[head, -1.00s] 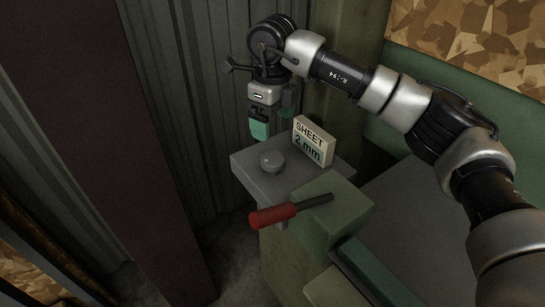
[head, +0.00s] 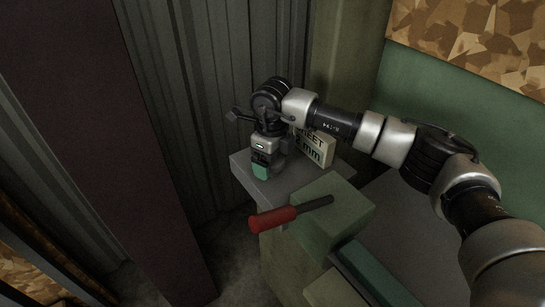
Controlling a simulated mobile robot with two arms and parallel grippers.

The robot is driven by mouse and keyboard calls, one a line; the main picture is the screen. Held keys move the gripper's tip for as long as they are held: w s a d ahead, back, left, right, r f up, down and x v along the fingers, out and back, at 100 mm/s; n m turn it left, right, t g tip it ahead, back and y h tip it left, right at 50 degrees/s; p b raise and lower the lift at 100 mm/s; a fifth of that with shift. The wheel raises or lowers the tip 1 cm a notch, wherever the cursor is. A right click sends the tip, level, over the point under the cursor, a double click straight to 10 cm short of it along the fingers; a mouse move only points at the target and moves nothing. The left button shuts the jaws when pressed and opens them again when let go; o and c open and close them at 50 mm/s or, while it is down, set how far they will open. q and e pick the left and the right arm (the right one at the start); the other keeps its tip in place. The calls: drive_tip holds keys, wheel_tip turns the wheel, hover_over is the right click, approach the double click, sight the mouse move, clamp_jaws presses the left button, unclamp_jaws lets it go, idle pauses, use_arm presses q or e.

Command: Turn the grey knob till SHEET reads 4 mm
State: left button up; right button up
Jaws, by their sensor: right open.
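The cream SHEET sign (head: 318,150) stands on a grey block (head: 295,183). My right arm covers part of it; "mm" shows, and the digit before it is partly hidden. The grey knob on top of the block is hidden behind my right gripper. My right gripper (head: 264,172) points down over the knob's place, low at the block's top, with a green fingertip in front. It is open; whether its fingers touch the knob cannot be seen. My left gripper is out of view.
A red-handled lever (head: 273,219) with a dark shaft lies across a green block (head: 335,210) in front. A corrugated wall (head: 190,90) stands close behind. A dark brown post (head: 110,150) rises at the left.

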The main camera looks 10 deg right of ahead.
drive_tip(key=c, duration=0.9)
